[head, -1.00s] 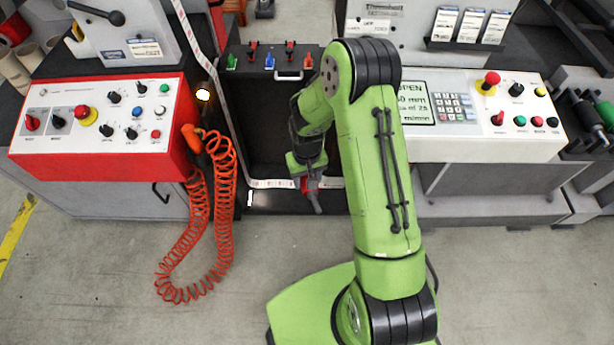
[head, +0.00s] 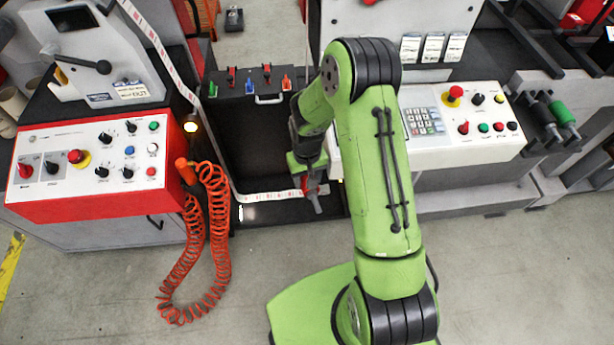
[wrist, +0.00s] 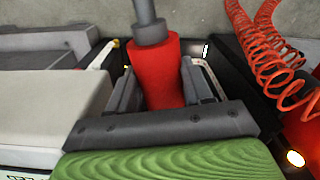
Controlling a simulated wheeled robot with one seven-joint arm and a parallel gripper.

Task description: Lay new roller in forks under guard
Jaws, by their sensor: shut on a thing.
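My gripper (wrist: 160,84) is shut on a red roller (wrist: 160,62) with a grey shaft, its two dark fingers on either side of the red sleeve. In the head view my gripper (head: 307,180) is low in front of the gap between the two panels. The roller (head: 311,188) is partly hidden there, and its grey shaft end points downward. It hangs near the white-and-red strip (head: 265,197), and I cannot tell if they touch. I cannot pick out the forks or the guard with certainty.
A red-framed panel (head: 105,160) stands left, with a coiled orange hose (head: 190,255) hanging beside it. A white control panel (head: 470,125) stands right. Black and green rollers (head: 560,112) sit in a dark rack farther right. The floor (head: 500,280) in front is clear.

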